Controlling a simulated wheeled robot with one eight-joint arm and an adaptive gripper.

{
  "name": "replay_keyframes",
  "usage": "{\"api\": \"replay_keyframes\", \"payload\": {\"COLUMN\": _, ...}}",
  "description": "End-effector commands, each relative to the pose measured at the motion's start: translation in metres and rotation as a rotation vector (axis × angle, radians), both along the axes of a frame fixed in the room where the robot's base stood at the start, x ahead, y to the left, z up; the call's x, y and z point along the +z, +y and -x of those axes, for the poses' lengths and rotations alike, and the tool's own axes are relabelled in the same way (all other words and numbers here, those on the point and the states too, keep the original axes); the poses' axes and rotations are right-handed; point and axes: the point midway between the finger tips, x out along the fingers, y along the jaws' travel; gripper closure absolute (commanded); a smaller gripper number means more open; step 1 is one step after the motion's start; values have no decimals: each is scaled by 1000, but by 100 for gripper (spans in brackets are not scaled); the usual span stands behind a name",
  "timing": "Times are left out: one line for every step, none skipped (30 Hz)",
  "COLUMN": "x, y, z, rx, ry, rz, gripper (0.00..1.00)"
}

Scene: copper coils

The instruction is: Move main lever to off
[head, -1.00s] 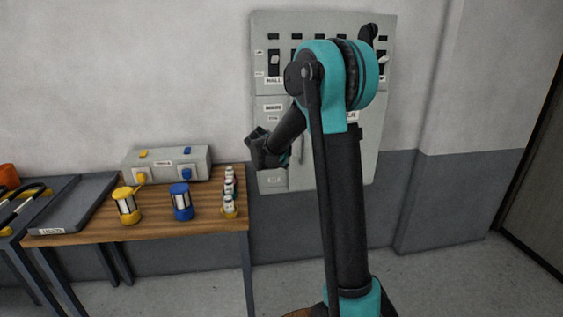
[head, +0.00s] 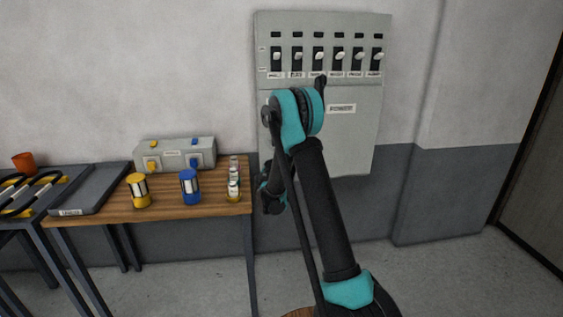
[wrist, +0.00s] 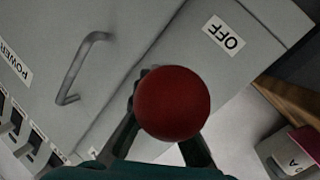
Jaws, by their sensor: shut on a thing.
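The main lever's round red knob (wrist: 172,103) fills the middle of the wrist view. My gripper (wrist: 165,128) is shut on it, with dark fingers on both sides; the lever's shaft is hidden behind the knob. An OFF label (wrist: 224,34) shows upside down on the grey cabinet above and to the right of the knob. In the head view my gripper (head: 270,192) is low beside the cabinet's left edge, partly covered by my arm, and the knob cannot be made out.
The grey cabinet (head: 355,135) has a row of switches on top. A bar handle (wrist: 82,66) and a POWER label (wrist: 15,60) show in the wrist view. A wooden table (head: 105,214) with yellow and blue coils and a grey box (head: 176,154) stands left.

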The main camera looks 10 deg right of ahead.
Motion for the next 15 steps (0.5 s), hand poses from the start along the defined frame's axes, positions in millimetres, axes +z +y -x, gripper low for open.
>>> {"api": "replay_keyframes", "payload": {"x": -2, "y": 1, "z": -2, "rx": 1, "ry": -17, "rz": 1, "gripper": 100}}
{"api": "replay_keyframes", "payload": {"x": -2, "y": 1, "z": -3, "rx": 0, "ry": -26, "rz": 0, "gripper": 100}}
{"api": "replay_keyframes", "payload": {"x": -3, "y": 1, "z": -5, "rx": 1, "ry": -38, "rz": 1, "gripper": 100}}
{"api": "replay_keyframes", "payload": {"x": -3, "y": 1, "z": -5, "rx": 1, "ry": -45, "rz": 0, "gripper": 100}}
{"api": "replay_keyframes", "payload": {"x": -3, "y": 1, "z": -6, "rx": 0, "ry": -51, "rz": 0, "gripper": 100}}
{"api": "replay_keyframes", "payload": {"x": -3, "y": 1, "z": -7, "rx": 1, "ry": -60, "rz": 0, "gripper": 100}}
{"api": "replay_keyframes", "payload": {"x": -3, "y": 1, "z": -7, "rx": 1, "ry": -64, "rz": -1, "gripper": 100}}
{"api": "replay_keyframes", "payload": {"x": -3, "y": 1, "z": -8, "rx": 1, "ry": -68, "rz": 0, "gripper": 100}}
{"api": "replay_keyframes", "payload": {"x": -3, "y": 1, "z": -8, "rx": 1, "ry": -72, "rz": 0, "gripper": 100}}
{"api": "replay_keyframes", "payload": {"x": -3, "y": 1, "z": -9, "rx": 0, "ry": -74, "rz": 0, "gripper": 100}}
{"api": "replay_keyframes", "payload": {"x": -4, "y": 1, "z": -9, "rx": 1, "ry": -76, "rz": 0, "gripper": 100}}
{"api": "replay_keyframes", "payload": {"x": -4, "y": 1, "z": -9, "rx": 1, "ry": -78, "rz": -1, "gripper": 100}}
{"api": "replay_keyframes", "payload": {"x": -4, "y": 1, "z": -9, "rx": 1, "ry": -78, "rz": -2, "gripper": 100}}
{"api": "replay_keyframes", "payload": {"x": -4, "y": 1, "z": -9, "rx": 1, "ry": -79, "rz": -1, "gripper": 100}}
{"api": "replay_keyframes", "payload": {"x": -4, "y": 1, "z": -9, "rx": 1, "ry": -79, "rz": -1, "gripper": 100}}
